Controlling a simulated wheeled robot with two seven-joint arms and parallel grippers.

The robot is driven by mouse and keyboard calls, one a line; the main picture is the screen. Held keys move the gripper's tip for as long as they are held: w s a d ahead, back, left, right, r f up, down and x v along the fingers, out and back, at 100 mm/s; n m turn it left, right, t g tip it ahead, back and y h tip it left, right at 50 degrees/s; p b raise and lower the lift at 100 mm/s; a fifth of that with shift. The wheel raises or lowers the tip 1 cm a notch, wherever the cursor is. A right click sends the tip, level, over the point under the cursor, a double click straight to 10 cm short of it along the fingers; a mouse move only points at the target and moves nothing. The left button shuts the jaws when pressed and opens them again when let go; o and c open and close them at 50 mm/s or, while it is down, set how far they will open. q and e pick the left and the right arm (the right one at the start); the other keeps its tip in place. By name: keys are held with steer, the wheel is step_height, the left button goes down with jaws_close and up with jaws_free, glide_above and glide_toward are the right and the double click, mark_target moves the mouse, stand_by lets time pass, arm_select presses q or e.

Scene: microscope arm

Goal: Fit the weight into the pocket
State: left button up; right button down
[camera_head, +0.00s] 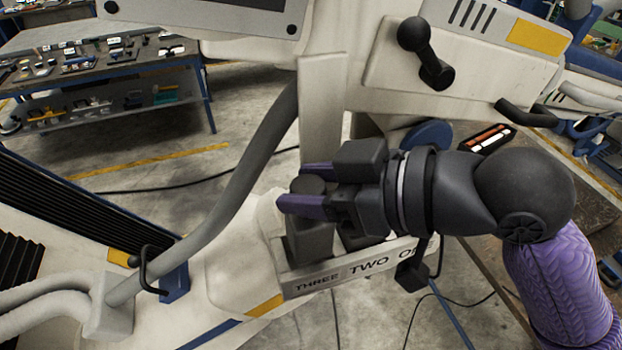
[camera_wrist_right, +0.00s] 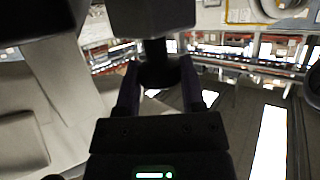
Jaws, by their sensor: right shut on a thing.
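My right gripper (camera_head: 303,191) comes in from the right, its purple fingers shut on the round dark knob of a grey block-shaped weight (camera_head: 311,238). The weight looks upright, at the THREE end of a pale tray labelled THREE TWO ONE (camera_head: 350,270). The tray's front wall hides its lower end, so I cannot tell how deep it sits in the pocket. A second dark block (camera_head: 360,236) is beside it, partly under my gripper. In the right wrist view the dark knob (camera_wrist_right: 158,74) is between the fingers. My left gripper is not in view.
A pale upright post (camera_head: 322,105) stands just behind the weight. A thick grey hose (camera_head: 225,200) rises to its left. A black-knobbed lever (camera_head: 425,55) sticks out above my right wrist. A workbench (camera_head: 100,60) stands at the back left.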

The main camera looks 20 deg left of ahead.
steer(key=shift+a+r+p, duration=0.1)
steer(key=shift+a+p, duration=0.05)
steer(key=shift+p, duration=0.5)
stand_by(1.1)
steer(key=shift+f, duration=0.35)
stand_by(0.3)
steer(key=shift+r+p, duration=0.3)
steer(key=shift+r, duration=0.05)
stand_by(0.3)
